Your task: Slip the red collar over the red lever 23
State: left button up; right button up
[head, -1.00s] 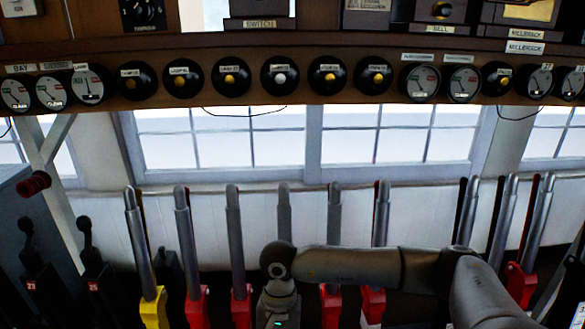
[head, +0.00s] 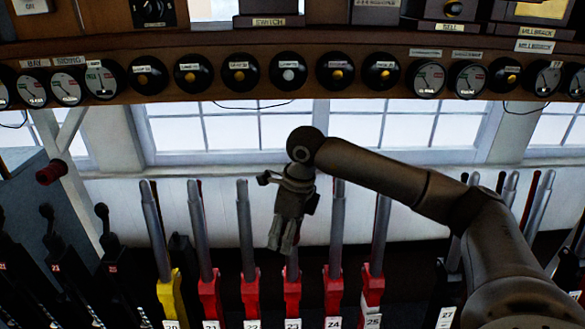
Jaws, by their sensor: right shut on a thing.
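My right gripper (head: 283,246) hangs with its fingers pointing down in front of the upper part of the red lever 23 (head: 292,293). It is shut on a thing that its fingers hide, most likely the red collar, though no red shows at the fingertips. Lever 23 has a red base with a number plate; its base and a little of its shaft show below the fingertips. Its top is hidden behind the gripper. I cannot tell whether the gripper touches the lever. My left gripper is not in view.
Red lever 22 (head: 249,285) and red lever 24 (head: 333,285) stand close on either side. A yellow lever (head: 170,297) stands farther left, and black levers (head: 111,260) at the far left. A shelf of round dials (head: 290,72) runs above. A dark red cylinder (head: 51,172) sticks out at left.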

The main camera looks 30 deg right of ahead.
jog(key=w+d+r+m+h+p, duration=0.1)
jog(key=w+d+r+m+p, duration=0.1)
jog(key=r+m, duration=0.35)
jog(key=w+d+r+m+p, duration=0.1)
jog(key=d+r+m, duration=0.1)
jog(key=r+m, duration=0.35)
jog(key=shift+n, duration=0.3)
jog(key=shift+w+d+f+p, duration=0.15)
jog(key=shift+w+d+f, duration=0.15)
jog(key=shift+w+d, duration=0.85)
jog(key=shift+w+d+f+p, duration=0.15)
jog(key=shift+w+d+f, duration=0.3)
jog(key=shift+w, duration=1.2)
jog(key=shift+w+d+f+p, duration=0.2)
jog(key=shift+w+d, duration=0.75)
jog(key=shift+w, duration=0.45)
jog(key=shift+w, duration=0.1)
jog(key=shift+f, duration=0.15)
jog(key=shift+s+a+f+b, duration=0.1)
jog(key=shift+s+f+b, duration=0.05)
jog(key=shift+f+b, duration=0.65)
jog(key=shift+s+a+f+b, duration=0.15)
jog(key=shift+f+b, duration=0.35)
jog(key=shift+f, duration=0.6)
jog(key=shift+s+f+b, duration=0.15)
jog(key=shift+f+b, duration=0.5)
jog(key=shift+f, duration=0.3)
jog(key=o, duration=1.1)
jog(key=shift+c, duration=0.2)
